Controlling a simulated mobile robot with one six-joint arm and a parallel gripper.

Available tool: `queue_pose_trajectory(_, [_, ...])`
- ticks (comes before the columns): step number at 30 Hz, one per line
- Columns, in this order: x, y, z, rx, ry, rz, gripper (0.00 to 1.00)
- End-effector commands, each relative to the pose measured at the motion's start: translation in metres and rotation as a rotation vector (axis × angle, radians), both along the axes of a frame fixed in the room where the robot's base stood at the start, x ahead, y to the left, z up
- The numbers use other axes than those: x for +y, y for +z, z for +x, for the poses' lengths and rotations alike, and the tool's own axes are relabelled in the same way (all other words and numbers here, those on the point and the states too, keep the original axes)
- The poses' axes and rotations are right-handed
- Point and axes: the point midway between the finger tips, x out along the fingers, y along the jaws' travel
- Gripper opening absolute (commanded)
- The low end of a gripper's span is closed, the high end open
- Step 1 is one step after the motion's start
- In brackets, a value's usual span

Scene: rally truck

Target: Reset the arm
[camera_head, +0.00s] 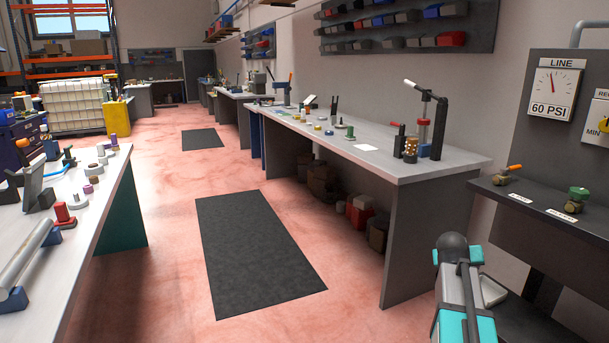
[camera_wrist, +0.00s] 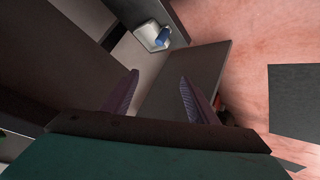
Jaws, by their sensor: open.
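My arm (camera_head: 463,290) shows at the bottom right of the head view, in teal, white and dark grey. It stands in front of the valve bench at the right. My gripper's fingertips are not clearly visible there. In the wrist view my gripper (camera_wrist: 158,85) has its two ridged fingers wide apart. Nothing is between them. Behind the fingers are dark panels and a strip of pale surface.
A long grey workbench (camera_head: 440,165) with tools runs along the right wall. A dark bench with valves (camera_head: 578,195) and a pressure gauge (camera_head: 553,92) is at the right edge. Another workbench (camera_head: 112,205) is at left. The red floor with a dark mat (camera_head: 258,250) is clear between them.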

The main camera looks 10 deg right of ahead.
Motion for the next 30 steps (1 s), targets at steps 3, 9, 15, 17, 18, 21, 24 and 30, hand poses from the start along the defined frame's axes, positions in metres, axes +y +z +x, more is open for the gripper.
queue_pose_trajectory(3, [0.045, -0.045, 0.001, 0.055, 0.043, 0.065, 0.53])
queue_pose_trajectory(9, [0.117, -0.114, -0.006, 0.153, 0.111, 0.169, 0.53])
queue_pose_trajectory(15, [0.191, -0.178, -0.026, 0.262, 0.177, 0.267, 0.53])
queue_pose_trajectory(17, [0.213, -0.196, -0.034, 0.297, 0.198, 0.297, 0.53])
queue_pose_trajectory(18, [0.228, -0.208, -0.041, 0.322, 0.211, 0.315, 0.53])
queue_pose_trajectory(21, [0.265, -0.237, -0.06, 0.383, 0.244, 0.361, 0.53])
queue_pose_trajectory(24, [0.3, -0.263, -0.081, 0.447, 0.274, 0.406, 0.53])
queue_pose_trajectory(30, [0.356, -0.303, -0.124, 0.561, 0.325, 0.478, 0.53])
